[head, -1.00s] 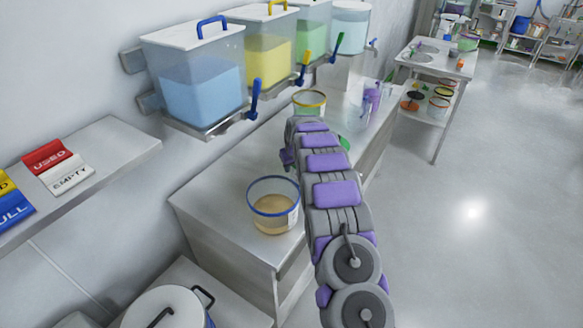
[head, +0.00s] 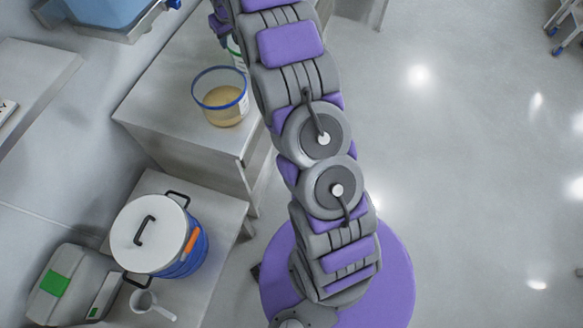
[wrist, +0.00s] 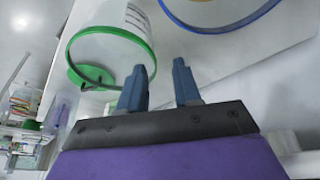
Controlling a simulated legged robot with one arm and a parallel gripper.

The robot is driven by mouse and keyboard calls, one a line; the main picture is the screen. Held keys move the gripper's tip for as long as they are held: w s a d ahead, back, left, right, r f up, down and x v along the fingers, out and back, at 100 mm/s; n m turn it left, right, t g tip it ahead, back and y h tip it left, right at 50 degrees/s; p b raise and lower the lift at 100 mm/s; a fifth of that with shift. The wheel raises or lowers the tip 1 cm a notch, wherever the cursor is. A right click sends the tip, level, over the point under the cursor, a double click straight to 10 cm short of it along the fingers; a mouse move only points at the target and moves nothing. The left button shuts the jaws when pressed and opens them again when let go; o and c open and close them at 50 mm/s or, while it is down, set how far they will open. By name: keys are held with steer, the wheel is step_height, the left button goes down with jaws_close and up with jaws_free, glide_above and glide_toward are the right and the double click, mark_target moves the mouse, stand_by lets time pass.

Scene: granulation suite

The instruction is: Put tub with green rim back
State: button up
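The tub with the green rim (wrist: 108,35) appears in the wrist view at the upper left, its rim near my left finger. A sliver of this tub (head: 236,50) shows in the head view beside my arm, which hides the rest. My gripper (wrist: 160,70) has its two blue-grey fingers apart, with nothing between them. I cannot tell whether the left finger touches the tub. In the head view my arm hides the gripper.
A blue-rimmed tub (head: 221,112) with tan contents stands on the steel bench (head: 150,112), close to the green-rimmed one. A white-lidded blue bucket (head: 150,235), a scoop (head: 152,304) and a grey device (head: 62,285) occupy the lower left.

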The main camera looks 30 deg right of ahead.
steer(key=s+a+r+g, duration=0.1)
steer(key=s+a+r, duration=0.2)
steer(key=s, duration=0.5)
steer(key=s+a+r+g, duration=0.1)
steer(key=s+a+r, duration=0.25)
steer(key=s, duration=0.35)
steer(key=s+a+r, duration=0.3)
steer(key=s+r, duration=0.1)
steer(key=s, duration=0.4)
steer(key=s+a+g, duration=0.3)
steer(key=s, duration=2.8)
steer(key=shift+s+a+f+m+g, duration=0.2)
steer(key=shift+s+f+m+g, duration=0.15)
steer(key=shift+f, duration=0.1)
